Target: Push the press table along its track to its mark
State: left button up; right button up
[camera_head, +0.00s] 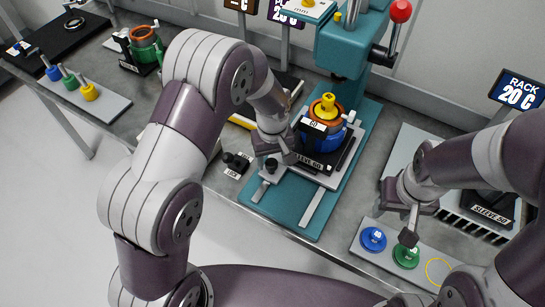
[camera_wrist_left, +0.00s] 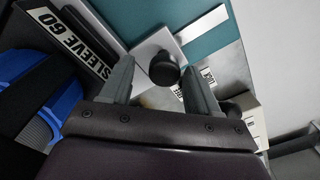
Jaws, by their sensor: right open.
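The press table (camera_head: 325,178) is a silver plate on two light rails of the teal press base (camera_head: 285,205). It carries a black fixture labelled SLEEVE 60 and an orange and blue ringed part (camera_head: 322,130) with a yellow top. A black knob (camera_head: 271,165) sits at its near left corner. My left gripper (camera_head: 278,150) is at that corner. In the left wrist view its fingers (camera_wrist_left: 160,80) are apart, with the knob (camera_wrist_left: 164,70) between them in the picture; contact is unclear. My right gripper (camera_head: 408,236) is open by the green disc (camera_head: 405,257). I cannot make out the mark.
The press column (camera_head: 345,50) with a red-knobbed lever (camera_head: 400,11) rises behind. A small black item (camera_head: 237,160) with a tag lies left of the base. A tray with blue (camera_head: 373,239) and green discs is at front right; a rack (camera_head: 490,205) stands at right.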

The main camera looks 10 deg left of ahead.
pick_arm(q)
notch_tip(320, 180, up, 13)
jog(key=shift+f+b, duration=0.15)
jog(key=shift+b, duration=0.3)
